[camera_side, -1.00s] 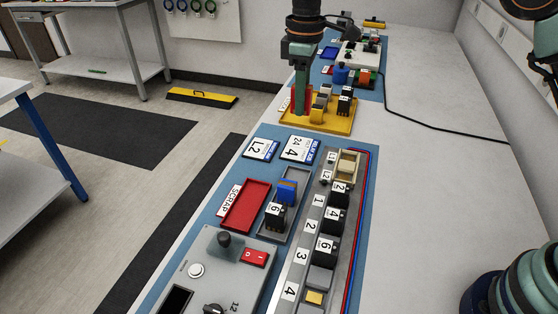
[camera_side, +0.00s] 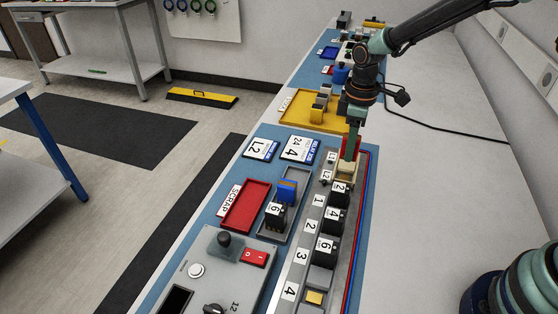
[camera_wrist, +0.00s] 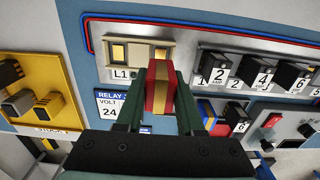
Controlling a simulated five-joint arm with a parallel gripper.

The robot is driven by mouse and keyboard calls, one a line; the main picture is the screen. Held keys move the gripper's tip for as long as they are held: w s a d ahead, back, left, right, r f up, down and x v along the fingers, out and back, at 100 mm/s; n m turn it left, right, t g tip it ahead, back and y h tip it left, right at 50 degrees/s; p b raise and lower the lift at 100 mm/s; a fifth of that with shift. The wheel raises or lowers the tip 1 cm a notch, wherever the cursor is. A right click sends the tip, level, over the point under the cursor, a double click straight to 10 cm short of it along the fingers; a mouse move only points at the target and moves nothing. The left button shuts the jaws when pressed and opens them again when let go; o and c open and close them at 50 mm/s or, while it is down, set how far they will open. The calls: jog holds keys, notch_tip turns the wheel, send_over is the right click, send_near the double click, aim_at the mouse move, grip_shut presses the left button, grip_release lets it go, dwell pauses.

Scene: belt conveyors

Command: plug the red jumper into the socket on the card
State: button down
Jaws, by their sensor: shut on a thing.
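My gripper (camera_side: 350,156) is shut on the red jumper (camera_wrist: 151,88), a red block with a gold stripe. The jumper also shows in the side view (camera_side: 345,143), largely covered by the fingers. The gripper is just over the beige socket block (camera_side: 347,172) at the far end of the grey rail. In the wrist view the block has two gold-faced sockets, the left one (camera_wrist: 118,52) labelled L1 and the right one (camera_wrist: 160,51) with its label hidden behind the jumper. Whether the jumper touches the block cannot be told. A card (camera_side: 261,149) reads L2.
Numbered black fuses (camera_side: 335,218) line the rail near the sockets. A yellow tray (camera_side: 297,106) stands behind, a red scrap tray (camera_side: 245,206) to the left. Red and blue wires edge the panel.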

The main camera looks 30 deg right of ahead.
jog(key=shift+f, duration=2.7)
jog(key=shift+f, duration=0.5)
jog(key=shift+c, duration=2.3)
grip_release()
jog(key=shift+s, duration=0.15)
jog(key=shift+o, duration=1.3)
jog(key=shift+a+f, duration=0.1)
